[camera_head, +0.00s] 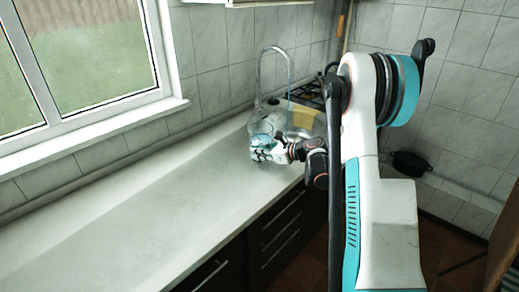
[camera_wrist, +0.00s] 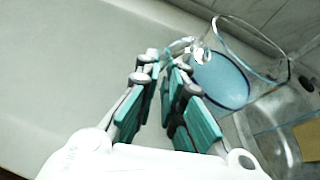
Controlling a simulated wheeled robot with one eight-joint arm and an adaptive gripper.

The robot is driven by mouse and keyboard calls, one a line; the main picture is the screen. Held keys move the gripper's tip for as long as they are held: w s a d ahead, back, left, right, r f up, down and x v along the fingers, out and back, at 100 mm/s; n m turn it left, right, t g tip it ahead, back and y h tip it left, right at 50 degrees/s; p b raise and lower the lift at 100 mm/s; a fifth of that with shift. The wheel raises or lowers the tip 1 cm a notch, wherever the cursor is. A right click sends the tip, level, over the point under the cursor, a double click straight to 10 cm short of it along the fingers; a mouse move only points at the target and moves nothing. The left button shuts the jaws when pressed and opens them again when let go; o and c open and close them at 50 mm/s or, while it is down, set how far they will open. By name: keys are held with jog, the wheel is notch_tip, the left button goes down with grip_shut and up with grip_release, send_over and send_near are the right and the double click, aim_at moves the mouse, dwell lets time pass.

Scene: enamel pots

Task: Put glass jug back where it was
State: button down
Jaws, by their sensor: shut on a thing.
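The glass jug is clear, with a bluish round face (camera_wrist: 222,80) and a thin rim in the wrist view. In the head view the jug (camera_head: 266,127) is hard to make out against the pale wall, above or on the counter near its far end. My gripper (camera_wrist: 168,62) is shut on the jug at its handle side, with the jug body to the right of the fingertips. In the head view my gripper (camera_head: 263,150) is low over the counter and partly covers the jug. I cannot tell whether the jug's base touches the counter.
The long pale counter (camera_head: 130,205) is clear in front and to the left. A tall arched tap (camera_head: 289,62) stands behind the jug. A dark stove (camera_head: 308,93) lies beyond.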

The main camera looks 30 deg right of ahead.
jog(key=shift+f+b, duration=0.5)
jog(key=shift+f, duration=1.5)
jog(key=c, duration=1.7)
grip_release()
jog(key=p+v, duration=0.2)
jog(key=v, duration=1)
